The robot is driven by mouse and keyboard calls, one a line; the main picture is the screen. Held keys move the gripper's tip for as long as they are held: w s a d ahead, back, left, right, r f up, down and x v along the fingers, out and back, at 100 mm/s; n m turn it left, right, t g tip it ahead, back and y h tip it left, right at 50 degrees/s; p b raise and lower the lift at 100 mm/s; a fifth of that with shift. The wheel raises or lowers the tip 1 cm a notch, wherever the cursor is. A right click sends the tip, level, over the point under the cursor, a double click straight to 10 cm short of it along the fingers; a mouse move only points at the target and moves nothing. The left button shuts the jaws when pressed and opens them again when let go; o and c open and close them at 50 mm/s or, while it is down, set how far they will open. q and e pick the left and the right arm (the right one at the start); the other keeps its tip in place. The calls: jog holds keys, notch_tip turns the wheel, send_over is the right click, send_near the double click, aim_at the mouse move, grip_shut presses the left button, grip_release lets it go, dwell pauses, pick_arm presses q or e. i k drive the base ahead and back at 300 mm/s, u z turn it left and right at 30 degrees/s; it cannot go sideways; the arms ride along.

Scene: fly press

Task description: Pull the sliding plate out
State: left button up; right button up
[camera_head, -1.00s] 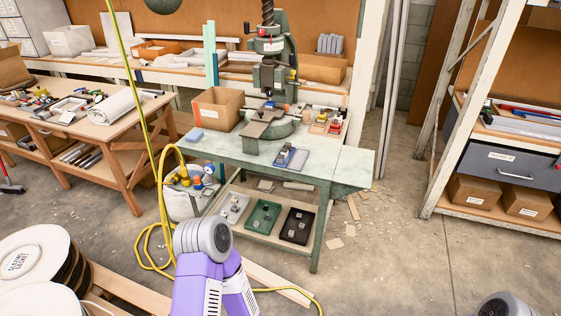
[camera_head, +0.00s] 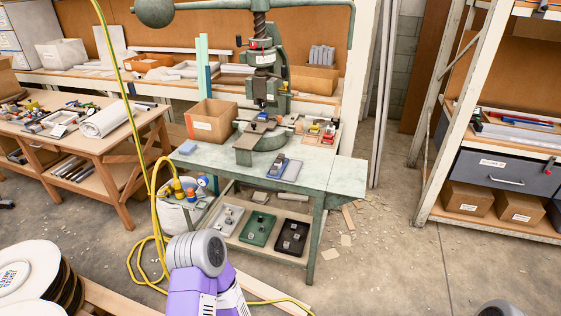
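The green fly press (camera_head: 279,101) stands on the green metal table (camera_head: 328,172), its screw upright above the bed. A flat grey-brown plate (camera_head: 247,142), which looks like the sliding plate, sticks out from the press bed toward the front left. A darker end piece hangs at its front. The plate's inner end is under the press head and hard to make out. Neither of my grippers is in view. Only a purple and grey part of my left arm shows at the bottom, and a grey part of my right arm at the bottom right edge.
A cardboard box (camera_head: 211,121) stands left of the press. A blue and grey item (camera_head: 284,168) lies near the table's front edge. Trays sit on the lower shelf. A yellow hose (camera_head: 153,205) runs down left of the table. Open floor lies right of the table.

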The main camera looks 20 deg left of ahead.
aim_at(258, 127)
jog(key=z, duration=0.55)
jog(key=i, duration=1.75)
jog(key=u, duration=2.7)
